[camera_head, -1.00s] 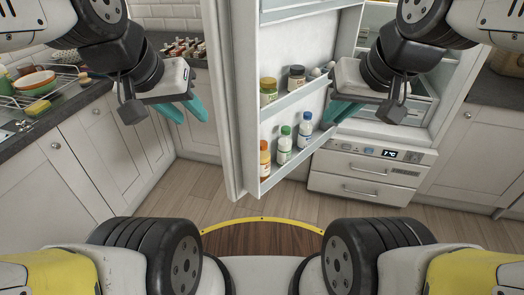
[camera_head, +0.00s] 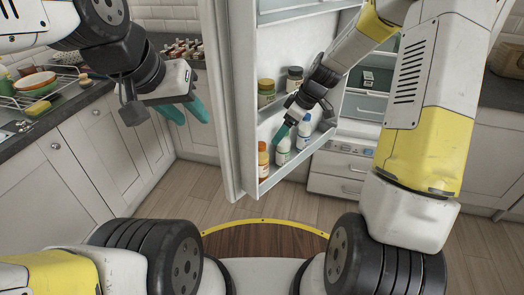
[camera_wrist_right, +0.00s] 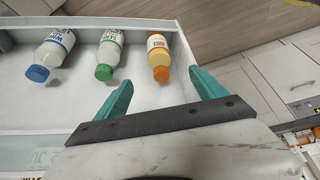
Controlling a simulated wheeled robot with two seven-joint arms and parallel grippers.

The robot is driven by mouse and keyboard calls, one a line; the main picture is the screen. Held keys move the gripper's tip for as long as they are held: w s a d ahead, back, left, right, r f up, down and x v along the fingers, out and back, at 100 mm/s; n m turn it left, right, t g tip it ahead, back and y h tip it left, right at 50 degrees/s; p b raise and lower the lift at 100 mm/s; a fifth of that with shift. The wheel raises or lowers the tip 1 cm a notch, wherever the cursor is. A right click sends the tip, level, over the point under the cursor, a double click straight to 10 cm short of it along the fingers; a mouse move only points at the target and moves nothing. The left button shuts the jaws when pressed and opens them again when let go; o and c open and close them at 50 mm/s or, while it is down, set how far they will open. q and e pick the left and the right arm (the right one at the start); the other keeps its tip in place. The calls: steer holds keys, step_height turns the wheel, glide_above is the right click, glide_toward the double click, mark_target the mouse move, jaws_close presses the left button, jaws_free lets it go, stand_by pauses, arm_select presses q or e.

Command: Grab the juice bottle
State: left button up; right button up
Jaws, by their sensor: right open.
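The juice bottle, with an orange cap and orange-and-white label, stands in the lower shelf of the open fridge door (camera_head: 263,160). It also shows in the right wrist view (camera_wrist_right: 158,52). My right gripper (camera_wrist_right: 162,90) is open, its teal fingers apart on either side of the line to the orange cap, with the bottle just beyond the fingertips and not held. In the head view the right gripper (camera_head: 280,133) is over the shelf, partly covering the bottles. My left gripper (camera_head: 188,114) is open and empty, left of the door.
A green-capped bottle (camera_wrist_right: 109,55) and a blue-capped bottle (camera_wrist_right: 51,55) stand beside the juice in the same shelf. Two jars (camera_head: 266,92) sit on the shelf above. The door's shelf rim (camera_head: 310,152) runs along the bottles. The floor below is clear.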

steer(key=n+y, duration=0.1)
steer(key=n, duration=0.1)
glide_toward(263, 158)
step_height(263, 158, down, 4)
steer(key=w, duration=0.3)
steer(key=shift+g, duration=0.3)
steer(key=x, duration=0.8)
steer(key=shift+a+r, duration=0.1)
steer(key=shift+a, duration=0.35)
steer(key=shift+r, duration=0.1)
jaws_close()
